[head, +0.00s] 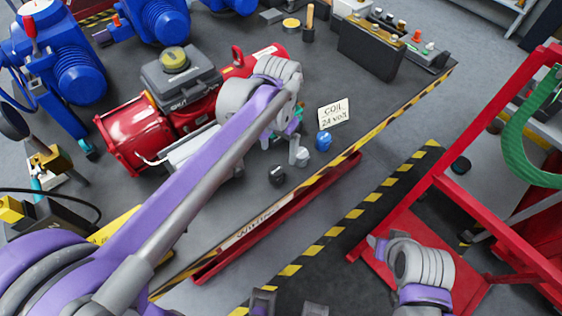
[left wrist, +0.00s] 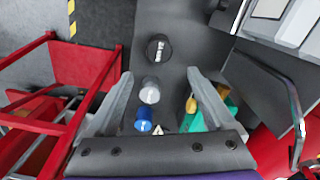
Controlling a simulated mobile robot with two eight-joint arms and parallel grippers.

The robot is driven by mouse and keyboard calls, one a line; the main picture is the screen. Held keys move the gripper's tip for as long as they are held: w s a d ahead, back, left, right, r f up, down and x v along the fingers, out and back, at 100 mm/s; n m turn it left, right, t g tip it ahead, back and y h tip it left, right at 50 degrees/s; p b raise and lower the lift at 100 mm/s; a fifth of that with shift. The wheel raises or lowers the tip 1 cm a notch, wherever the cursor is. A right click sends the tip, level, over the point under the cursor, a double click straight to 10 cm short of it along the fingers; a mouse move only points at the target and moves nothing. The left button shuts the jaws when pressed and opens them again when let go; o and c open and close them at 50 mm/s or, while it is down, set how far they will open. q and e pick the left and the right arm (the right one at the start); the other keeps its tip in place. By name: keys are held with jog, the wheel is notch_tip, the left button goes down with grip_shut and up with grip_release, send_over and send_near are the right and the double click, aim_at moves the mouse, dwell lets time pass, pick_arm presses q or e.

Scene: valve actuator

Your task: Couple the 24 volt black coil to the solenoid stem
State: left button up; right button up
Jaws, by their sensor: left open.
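The black coil (head: 277,174) stands on the dark bench near its striped front edge. In the left wrist view the black coil (left wrist: 159,47) lies just beyond the fingertips, apart from them. My left gripper (left wrist: 160,73) is open and empty above the bench; in the head view it is partly hidden by its own arm. A grey-white coil (left wrist: 150,92) and a blue coil (left wrist: 143,120) show between its fingers. A teal part with a brass piece (left wrist: 191,104) is by the right finger; I cannot tell whether this is the solenoid stem. My right gripper (head: 376,244) is off the bench, its jaws unclear.
A "COIL 24 Volt" card (head: 333,114) stands behind the blue coil. The red actuator (head: 134,127) with its grey box (head: 180,78) lies left of the coils. A black box (head: 371,47) stands at the back. A red frame (head: 450,160) is at the right.

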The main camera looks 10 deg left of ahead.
aim_at(276, 170)
pick_arm(q)
jog(key=f, duration=0.4)
jog(key=shift+s, duration=0.4)
jog(key=shift+s+a+f+b, duration=0.1)
jog(key=shift+a+f+b, duration=0.05)
jog(key=shift+f, duration=1.4)
jog(key=shift+s+a+f+b, duration=0.1)
jog(key=shift+f+b, duration=0.05)
jog(key=shift+f, duration=1.4)
jog(key=shift+c, duration=0.3)
grip_shut()
